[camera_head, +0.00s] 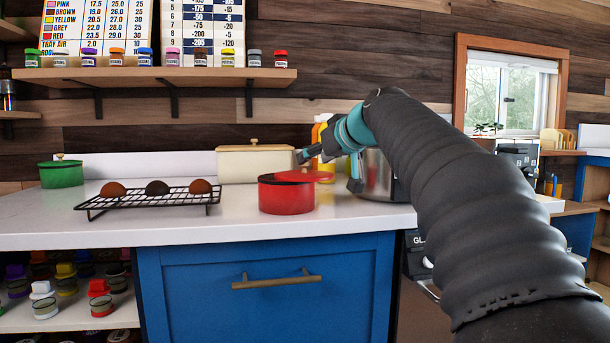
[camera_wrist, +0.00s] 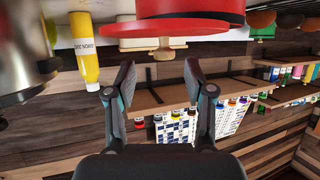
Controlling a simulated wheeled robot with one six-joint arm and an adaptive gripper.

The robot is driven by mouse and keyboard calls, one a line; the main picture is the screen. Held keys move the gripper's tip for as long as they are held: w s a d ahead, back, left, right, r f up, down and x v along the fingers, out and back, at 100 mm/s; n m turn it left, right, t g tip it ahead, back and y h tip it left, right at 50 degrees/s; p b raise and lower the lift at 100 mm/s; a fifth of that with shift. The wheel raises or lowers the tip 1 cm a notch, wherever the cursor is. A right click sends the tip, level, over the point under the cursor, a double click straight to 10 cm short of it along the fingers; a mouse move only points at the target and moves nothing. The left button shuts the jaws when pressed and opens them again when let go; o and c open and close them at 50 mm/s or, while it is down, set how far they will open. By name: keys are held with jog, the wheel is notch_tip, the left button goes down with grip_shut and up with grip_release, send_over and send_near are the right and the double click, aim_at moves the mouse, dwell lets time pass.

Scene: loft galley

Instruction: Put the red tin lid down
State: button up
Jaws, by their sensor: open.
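The red tin (camera_head: 286,198) stands on the white counter. The red tin lid (camera_head: 318,176) lies across its top, shifted to the right so that it overhangs the tin's right side. Whether it lies flat is hard to tell. My gripper (camera_head: 303,157) is just above the lid, with its fingers apart and nothing visible between them. In the wrist view, upside down, the lid (camera_wrist: 165,28) and the tin (camera_wrist: 190,9) are at the top, beyond the open fingers of my gripper (camera_wrist: 160,76). A small tan knob shows between lid and fingers.
A black wire rack (camera_head: 150,202) with several round items stands left of the tin. A cream tin (camera_head: 257,164) is behind it, a green tin (camera_head: 61,174) at far left. A yellow bottle (camera_wrist: 84,50) and a steel pot (camera_head: 376,178) are at right. The counter's front strip is clear.

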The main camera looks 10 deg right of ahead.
aim_at(304, 169)
jog(key=x, duration=0.5)
jog(key=shift+s+a, duration=0.15)
jog(key=shift+a, duration=0.1)
grip_shut()
jog(key=shift+r, duration=0.1)
